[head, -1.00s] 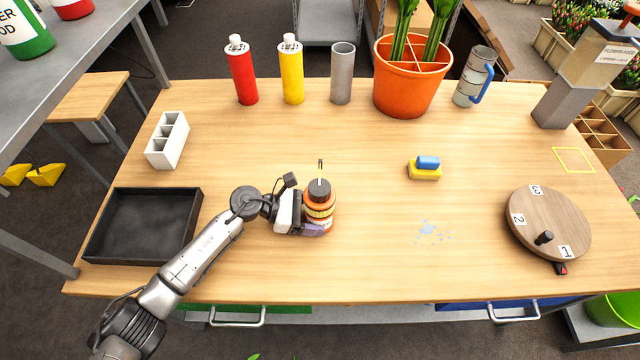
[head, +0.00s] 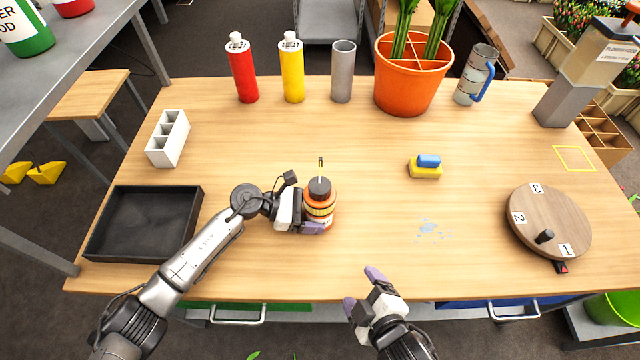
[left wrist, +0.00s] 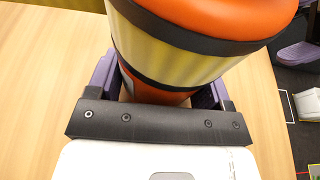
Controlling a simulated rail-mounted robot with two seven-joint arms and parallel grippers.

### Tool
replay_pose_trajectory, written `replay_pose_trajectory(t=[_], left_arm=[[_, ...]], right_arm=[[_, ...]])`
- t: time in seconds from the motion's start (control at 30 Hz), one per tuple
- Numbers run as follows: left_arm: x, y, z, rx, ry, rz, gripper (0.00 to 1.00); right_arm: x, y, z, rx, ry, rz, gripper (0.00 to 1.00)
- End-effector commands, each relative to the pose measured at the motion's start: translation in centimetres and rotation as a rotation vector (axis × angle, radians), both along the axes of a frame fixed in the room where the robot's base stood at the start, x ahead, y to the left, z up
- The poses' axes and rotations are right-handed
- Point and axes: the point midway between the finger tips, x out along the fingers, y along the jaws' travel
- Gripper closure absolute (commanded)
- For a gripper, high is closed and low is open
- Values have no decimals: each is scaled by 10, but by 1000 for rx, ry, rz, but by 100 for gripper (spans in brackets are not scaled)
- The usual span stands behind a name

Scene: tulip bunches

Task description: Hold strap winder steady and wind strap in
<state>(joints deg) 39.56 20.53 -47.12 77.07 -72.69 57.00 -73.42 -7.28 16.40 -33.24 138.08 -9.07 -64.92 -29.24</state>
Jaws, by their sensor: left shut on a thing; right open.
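The strap winder (head: 320,203) is an orange, upright cylinder with a yellow band and a dark top. It stands on the table, left of the middle, with a short yellowish strap end or tab (head: 320,168) at its top. My left gripper (head: 312,228) is shut around its lower body from the left. The left wrist view shows the orange and yellow body (left wrist: 185,55) between the purple fingers. My right gripper (head: 361,289) is open and empty at the table's front edge, to the right of and nearer than the winder.
A black tray (head: 194,215) and white divided holder (head: 165,152) are at left. Red (head: 243,75) and yellow bottles (head: 292,75), a grey cylinder (head: 342,75) and an orange pot (head: 405,90) stand behind. A sponge (head: 425,172), small spill (head: 430,230) and round wooden turntable (head: 548,215) are right.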

Motion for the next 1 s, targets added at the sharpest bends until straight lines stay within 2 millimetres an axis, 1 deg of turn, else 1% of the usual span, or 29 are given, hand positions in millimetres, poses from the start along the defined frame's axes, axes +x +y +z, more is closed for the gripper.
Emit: replay_pose_trajectory(t=[0.03, 0.17, 0.2, 0.3, 0.43, 0.53, 0.7, 0.83, 1.0], left_arm=[[0, 0, 0, 1, 0, 0, 45], [0, 0, 0, 1, 0, -1, 45], [0, 0, 0, 1, 0, -1, 45], [0, 0, 0, 1, 0, -1, 45], [0, 0, 0, 1, 0, -1, 45], [0, 0, 0, 1, 0, -1, 45], [0, 0, 0, 1, 0, -1, 45], [0, 0, 0, 1, 0, -1, 45], [0, 0, 0, 1, 0, -1, 45]], right_arm=[[11, 0, 9, -78, -76, 43, 24], [35, -2, 33, -329, -290, 155, 24], [43, -2, 42, -410, -357, 186, 24], [60, -3, 63, -624, -519, 252, 24], [76, 0, 86, -913, -718, 343, 24], [82, 5, 93, -1124, -858, 443, 24], [86, 12, 96, -1433, -1062, 591, 24], [89, 14, 96, -1616, -1182, 663, 24], [90, 14, 96, -1771, -1283, 717, 24]])
